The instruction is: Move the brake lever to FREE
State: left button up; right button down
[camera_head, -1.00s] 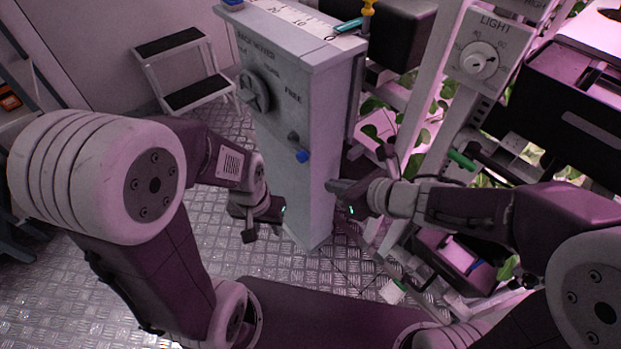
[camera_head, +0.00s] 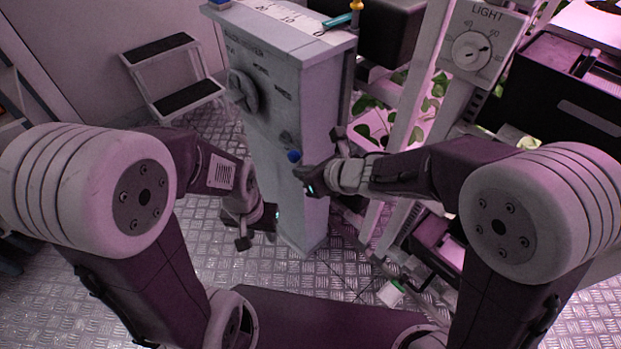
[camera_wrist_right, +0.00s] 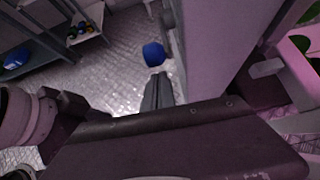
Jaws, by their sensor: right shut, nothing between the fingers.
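The brake lever has a blue knob (camera_head: 294,155) low on the front of the grey cabinet (camera_head: 318,125). Its dark pivot (camera_head: 285,138) is just above the knob, with small lettering higher up. My right gripper (camera_head: 302,173) is shut and empty, just below and right of the knob. In the right wrist view, the knob (camera_wrist_right: 153,54) lies just beyond the closed fingers (camera_wrist_right: 157,92), seemingly apart from them. My left gripper (camera_head: 270,216) hangs lower, in front of the cabinet; its finger opening is not clear.
A LIGHT dial (camera_head: 471,50) and plant racks stand to the right. A step stool (camera_head: 172,75) stands behind on the left. Metal floor is open on the left.

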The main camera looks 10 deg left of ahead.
aim_at(297, 159)
pick_arm(q)
jog(key=shift+r, duration=0.5)
pick_arm(e)
jog(key=shift+w+a+r, duration=0.1)
jog(key=shift+r, duration=0.55)
